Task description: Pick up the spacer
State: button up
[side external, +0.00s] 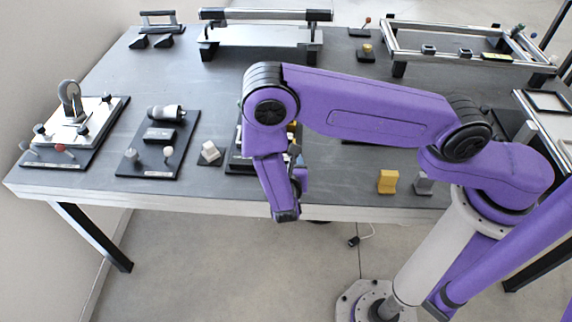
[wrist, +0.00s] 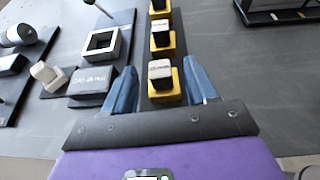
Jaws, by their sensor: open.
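No part is clearly readable as the spacer. In the wrist view my gripper (wrist: 159,66) is open, its two blue fingers pointing at a row of small dark blocks with pale tops in yellow holders. The nearest block (wrist: 160,74) sits in its yellow holder (wrist: 165,98) between the fingers, with a gap on each side. A second block (wrist: 161,38) and a third block (wrist: 158,5) stand farther along the row. A grey square frame (wrist: 87,46) and a dark labelled box (wrist: 92,83) lie left of the fingers. In the side view my arm largely hides this area.
A pale block (wrist: 47,76) lies farther left, near a plate with a cylinder (side external: 165,112). A fixture with a ring (side external: 70,98) stands at the table's left. A yellow block (side external: 388,181) and a grey block (side external: 423,186) stand near the front edge.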

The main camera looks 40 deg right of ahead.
jog(key=shift+x, duration=1.4)
grip_shut()
jog(key=shift+r, duration=5)
